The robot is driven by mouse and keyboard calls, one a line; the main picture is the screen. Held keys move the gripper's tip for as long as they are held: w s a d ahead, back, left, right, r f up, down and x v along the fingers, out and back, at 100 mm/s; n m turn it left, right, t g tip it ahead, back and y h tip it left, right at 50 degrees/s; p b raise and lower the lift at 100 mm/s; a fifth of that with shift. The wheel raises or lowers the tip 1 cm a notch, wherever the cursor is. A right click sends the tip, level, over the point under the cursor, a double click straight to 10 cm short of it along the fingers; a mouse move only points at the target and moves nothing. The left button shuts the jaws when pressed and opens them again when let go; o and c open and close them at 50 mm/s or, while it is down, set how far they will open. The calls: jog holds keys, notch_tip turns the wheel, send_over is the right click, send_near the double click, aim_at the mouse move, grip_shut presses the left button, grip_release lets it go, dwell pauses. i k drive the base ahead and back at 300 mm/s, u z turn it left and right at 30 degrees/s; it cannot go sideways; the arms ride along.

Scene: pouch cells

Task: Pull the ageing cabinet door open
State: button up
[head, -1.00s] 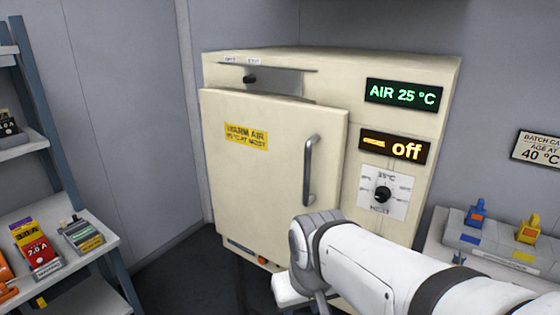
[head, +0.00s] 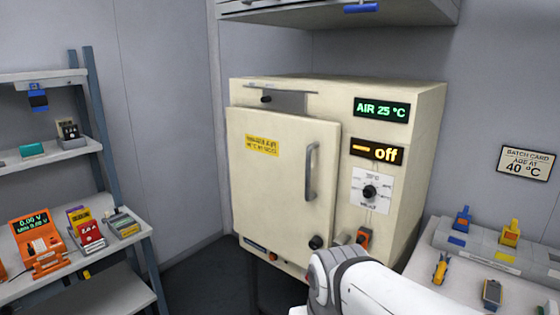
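The ageing cabinet (head: 408,115) is a cream box against the back wall. Its door (head: 275,190) carries a yellow label and stands slightly ajar, with a dark gap along its top edge. The door's grey vertical handle (head: 312,172) is on its right side, with nothing touching the part that shows. My white arm comes in from the lower right and ends below the handle.
A shelf rack (head: 158,270) with several devices stands at left. A bench (head: 430,262) with coloured holders is at right. An overhead shelf (head: 410,14) hangs above the cabinet. A batch card reading 40 °C (head: 526,163) is on the wall. Floor shows left of the cabinet.

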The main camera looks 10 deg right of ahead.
aim_at(284, 167)
jog(key=u, duration=0.1)
jog(key=i, duration=0.9)
jog(key=z, duration=0.05)
